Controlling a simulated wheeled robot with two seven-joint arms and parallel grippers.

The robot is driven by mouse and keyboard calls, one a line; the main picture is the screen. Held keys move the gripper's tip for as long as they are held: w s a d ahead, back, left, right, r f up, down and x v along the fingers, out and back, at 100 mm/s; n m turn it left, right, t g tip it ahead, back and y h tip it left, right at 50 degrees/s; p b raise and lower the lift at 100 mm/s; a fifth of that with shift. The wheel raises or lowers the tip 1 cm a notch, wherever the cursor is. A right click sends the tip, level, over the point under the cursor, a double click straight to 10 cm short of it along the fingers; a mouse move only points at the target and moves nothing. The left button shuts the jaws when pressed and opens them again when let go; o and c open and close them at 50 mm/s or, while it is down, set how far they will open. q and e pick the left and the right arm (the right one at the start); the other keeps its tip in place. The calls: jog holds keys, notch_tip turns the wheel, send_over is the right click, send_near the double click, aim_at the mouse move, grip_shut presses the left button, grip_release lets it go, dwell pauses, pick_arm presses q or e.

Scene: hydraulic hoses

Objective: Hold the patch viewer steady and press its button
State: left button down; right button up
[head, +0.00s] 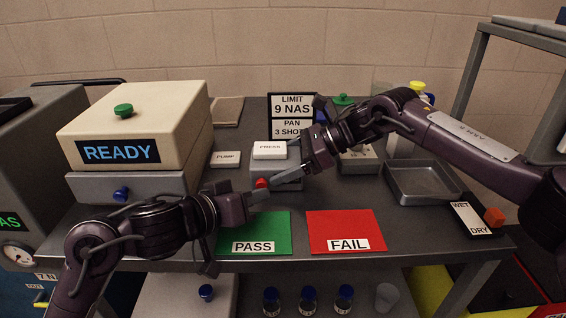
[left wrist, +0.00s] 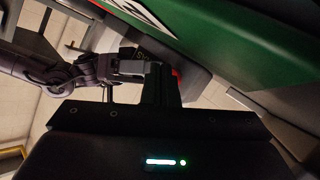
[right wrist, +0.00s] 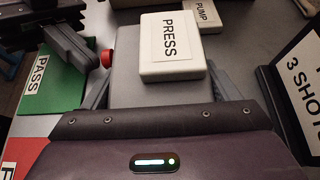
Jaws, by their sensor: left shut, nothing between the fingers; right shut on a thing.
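The patch viewer is a grey box (head: 291,183) behind the green PASS mat; it also shows in the right wrist view (right wrist: 140,85). A white block labelled PRESS (right wrist: 171,46) shows at the viewer in that view. A red button (head: 261,183) is on its front side, also visible in the right wrist view (right wrist: 106,58). My right gripper (head: 285,177) is shut on the viewer, one finger along each side. My left gripper (head: 262,193) is shut and empty, fingertips right at the button; I cannot tell whether they touch it. The button partly shows in the left wrist view (left wrist: 176,73).
The green PASS mat (head: 272,222) and red FAIL mat (head: 345,226) lie in front. A READY machine (head: 175,135) stands left, a PUMP block (head: 226,159) behind. A LIMIT sign (head: 292,103) stands behind the viewer. A grey tray (head: 425,198) sits right.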

aim_at(253, 235)
pick_arm(q)
jog(key=shift+w, duration=0.2)
jog(key=shift+w+a+r, duration=0.2)
jog(key=shift+w+r, duration=0.05)
jog(key=shift+r, duration=0.15)
pick_arm(e)
jog(key=shift+s+a+r, duration=0.1)
jog(key=shift+s+r, duration=0.2)
pick_arm(q)
jog(key=shift+s, duration=0.15)
jog(key=shift+s+f, duration=0.25)
pick_arm(e)
jog(key=shift+w+f, duration=0.25)
jog(key=shift+w, duration=0.15)
pick_arm(q)
jog(key=shift+s+d, duration=0.1)
jog(key=shift+s, duration=0.1)
pick_arm(e)
jog(key=shift+s, duration=0.1)
pick_arm(q)
jog(key=shift+s+f, duration=0.15)
jog(key=shift+s, duration=2.9)
